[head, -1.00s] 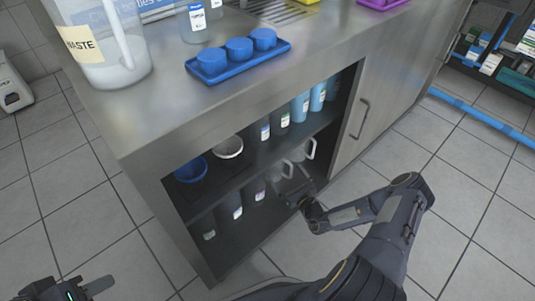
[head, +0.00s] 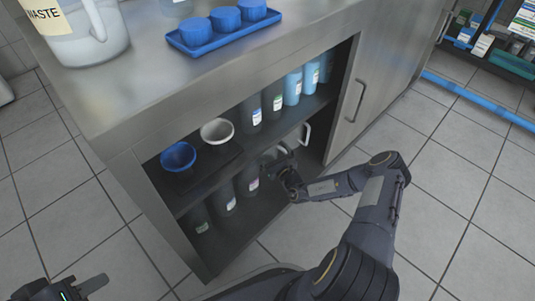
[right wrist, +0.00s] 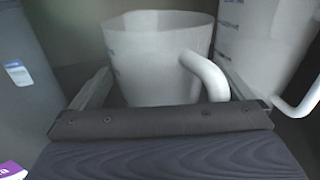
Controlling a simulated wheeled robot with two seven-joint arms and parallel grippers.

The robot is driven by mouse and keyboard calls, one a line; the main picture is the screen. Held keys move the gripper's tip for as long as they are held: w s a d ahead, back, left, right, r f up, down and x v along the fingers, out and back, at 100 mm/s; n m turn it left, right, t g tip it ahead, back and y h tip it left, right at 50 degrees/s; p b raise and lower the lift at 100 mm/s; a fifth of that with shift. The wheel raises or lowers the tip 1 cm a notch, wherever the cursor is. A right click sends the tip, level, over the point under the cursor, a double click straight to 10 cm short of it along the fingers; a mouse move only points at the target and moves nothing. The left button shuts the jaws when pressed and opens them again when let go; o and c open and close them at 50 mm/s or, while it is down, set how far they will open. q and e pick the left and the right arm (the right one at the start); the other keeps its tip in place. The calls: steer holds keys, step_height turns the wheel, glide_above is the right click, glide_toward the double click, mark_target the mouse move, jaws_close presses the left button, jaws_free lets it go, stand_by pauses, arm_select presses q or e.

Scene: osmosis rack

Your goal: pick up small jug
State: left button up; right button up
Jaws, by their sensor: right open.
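The small jug (right wrist: 150,60) is pale and translucent, with a white handle on its right side. It stands upright in the right wrist view, between the two spread fingers of my open right gripper (right wrist: 165,78). I cannot tell whether either finger touches it. In the head view my right gripper (head: 284,172) reaches into the lower shelf of the cabinet, and the jug is mostly hidden there. A larger jug (right wrist: 258,45) stands right beside the small one. My left gripper (head: 80,289) is at the bottom left, away from the cabinet; its jaw state is unclear.
The cabinet's upper shelf board (head: 235,160) lies close above my right gripper. A dark bottle (right wrist: 25,70) stands left of the small jug. Bowls (head: 178,156) and several bottles fill the upper shelf. A closed door (head: 360,95) is at the right. The floor in front is clear.

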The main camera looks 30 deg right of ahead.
steer(key=c, duration=0.8)
steer(key=shift+o, duration=0.2)
steer(key=shift+r, duration=0.1)
